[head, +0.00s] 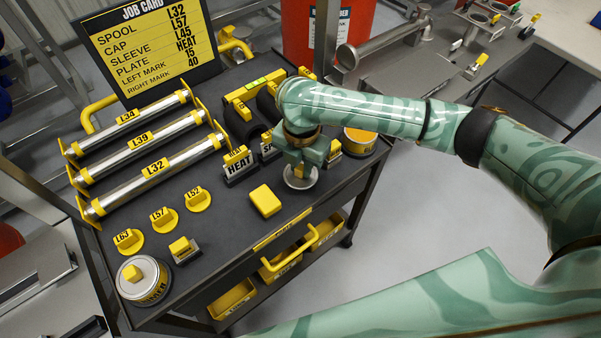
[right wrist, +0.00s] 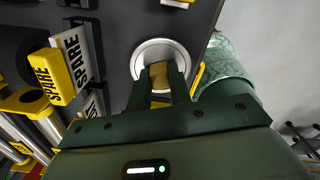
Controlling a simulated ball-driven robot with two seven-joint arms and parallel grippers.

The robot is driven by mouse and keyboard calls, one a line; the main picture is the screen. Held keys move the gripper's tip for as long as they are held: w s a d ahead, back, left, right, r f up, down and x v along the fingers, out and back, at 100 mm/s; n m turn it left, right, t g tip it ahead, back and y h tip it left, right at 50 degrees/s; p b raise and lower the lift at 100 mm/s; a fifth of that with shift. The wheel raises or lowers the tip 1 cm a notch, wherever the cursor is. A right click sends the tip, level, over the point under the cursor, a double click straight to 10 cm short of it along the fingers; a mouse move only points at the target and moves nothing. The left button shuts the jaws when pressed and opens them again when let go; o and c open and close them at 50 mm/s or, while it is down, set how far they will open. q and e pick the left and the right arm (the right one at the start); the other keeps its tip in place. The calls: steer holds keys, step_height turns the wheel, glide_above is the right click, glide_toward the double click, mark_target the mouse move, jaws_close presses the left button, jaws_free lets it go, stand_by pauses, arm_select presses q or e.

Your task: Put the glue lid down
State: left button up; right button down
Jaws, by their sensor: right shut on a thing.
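The glue lid (head: 298,184), a silver disc with a yellow knob, is at the right part of the cart top in the head view. My right gripper (head: 301,170) points down and is shut on the knob. In the right wrist view the lid (right wrist: 142,56) shows beyond the fingers (right wrist: 160,88), which close on the knob from both sides. The lid is at or close above the dark top; I cannot tell whether it touches. An open can with orange contents (head: 361,136) stands behind it to the right. My left gripper is out of view.
A yellow block (head: 265,201) lies left of the lid on the cart top (head: 225,225). HEAT (head: 240,165) and SPARE (right wrist: 72,62) tags stand nearby. A lidded can (head: 142,280) is at the front left. The cart's edge and yellow handle (head: 290,260) are in front.

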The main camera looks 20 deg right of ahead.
mark_target(301, 167)
step_height(301, 167, down, 3)
steer(key=shift+f+b, duration=0.15)
steer(key=shift+b, duration=0.5)
steer(key=shift+r, duration=0.25)
steer(key=shift+s+f, duration=0.1)
steer(key=shift+f, duration=0.05)
steer(key=c, duration=1.3)
jaws_free()
step_height(301, 167, up, 12)
steer(key=p, duration=0.6)
steer(key=shift+r, duration=0.2)
steer(key=shift+f, duration=0.1)
